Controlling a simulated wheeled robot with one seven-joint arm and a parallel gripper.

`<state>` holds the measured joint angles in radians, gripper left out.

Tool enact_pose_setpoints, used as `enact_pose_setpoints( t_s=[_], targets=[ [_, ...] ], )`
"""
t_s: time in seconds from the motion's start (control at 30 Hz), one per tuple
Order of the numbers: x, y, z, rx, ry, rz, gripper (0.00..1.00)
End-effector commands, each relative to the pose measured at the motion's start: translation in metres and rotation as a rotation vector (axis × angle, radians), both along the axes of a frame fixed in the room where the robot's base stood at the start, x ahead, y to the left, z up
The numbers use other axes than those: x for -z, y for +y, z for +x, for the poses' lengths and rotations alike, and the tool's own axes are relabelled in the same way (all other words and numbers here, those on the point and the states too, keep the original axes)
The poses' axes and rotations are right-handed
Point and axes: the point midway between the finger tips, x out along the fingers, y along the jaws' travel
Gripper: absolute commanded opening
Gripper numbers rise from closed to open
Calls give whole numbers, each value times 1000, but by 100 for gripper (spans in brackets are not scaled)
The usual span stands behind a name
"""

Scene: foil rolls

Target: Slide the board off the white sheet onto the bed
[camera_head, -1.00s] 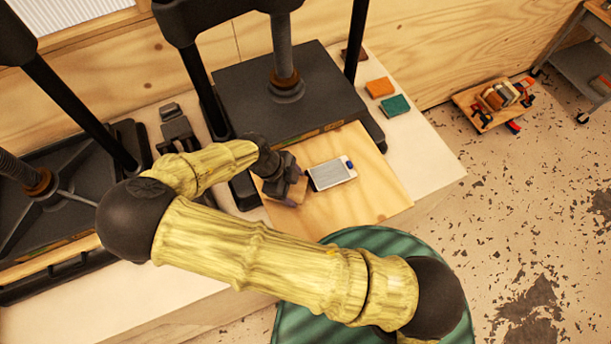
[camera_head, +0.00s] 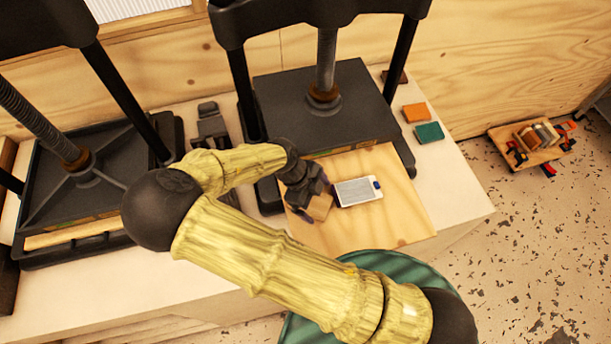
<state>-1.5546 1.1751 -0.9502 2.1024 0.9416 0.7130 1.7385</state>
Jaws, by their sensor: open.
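A light wooden board (camera_head: 395,222) lies flat in front of the right-hand press, its far edge close to or under the press's dark plate. A small white-framed rectangle with a grey face (camera_head: 358,191) and a blue end lies on it. I cannot tell which surface is the white sheet; the pale worktop (camera_head: 458,188) shows around the board. My gripper (camera_head: 310,208) is open, low over the board's left part, left of the white-framed rectangle. A small tan block (camera_head: 320,207) is at the fingers; whether they touch it is unclear.
The right press (camera_head: 325,105) stands behind the board, its posts close by. Another press (camera_head: 80,180) stands at the left. Orange (camera_head: 416,113) and green (camera_head: 429,132) blocks lie right of the press. A green rounded object (camera_head: 320,325) is below my arm.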

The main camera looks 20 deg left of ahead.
Motion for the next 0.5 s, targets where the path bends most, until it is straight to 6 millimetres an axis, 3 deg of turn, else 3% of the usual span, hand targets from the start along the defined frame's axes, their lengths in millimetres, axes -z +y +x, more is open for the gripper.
enact_pose_setpoints(
  t_s=[0.5],
  targets=[
    [-89,36,2,12,-2,4,96]
  ],
)
